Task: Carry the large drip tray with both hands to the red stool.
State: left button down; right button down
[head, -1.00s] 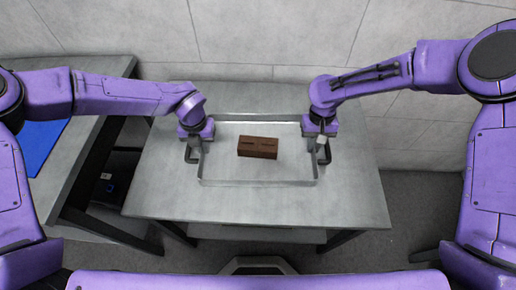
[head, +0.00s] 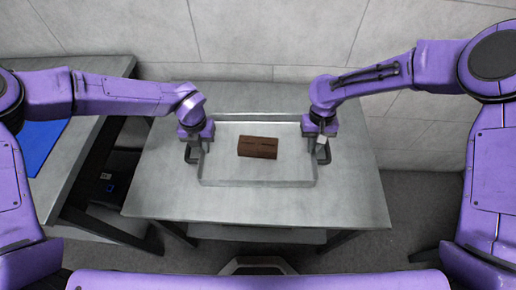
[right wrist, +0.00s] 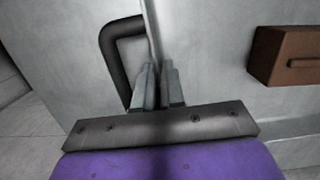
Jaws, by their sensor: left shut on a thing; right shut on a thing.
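The large drip tray (head: 258,183) is a shallow grey metal tray at the middle of the grey table, with a dark handle at each short end. My left gripper (head: 192,150) is shut on the tray's left end at its handle. My right gripper (head: 323,150) is shut on the right end. In the right wrist view the right fingers (right wrist: 158,88) are together at the dark handle (right wrist: 112,48) and the tray wall. Whether the tray touches the table is hard to tell. The red stool is not in view.
A brown block (head: 258,147) lies inside the tray. The grey table (head: 255,207) has bare surface in front of the tray. Another grey table (head: 75,135) with a blue mat (head: 42,145) stands at left. A tiled wall (head: 270,45) closes the back.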

pick_arm(q)
jog(key=shift+w+r, duration=0.1)
jog(key=shift+r, duration=0.05)
pick_arm(e)
jog(key=shift+w+r, duration=0.1)
jog(key=shift+r, duration=0.05)
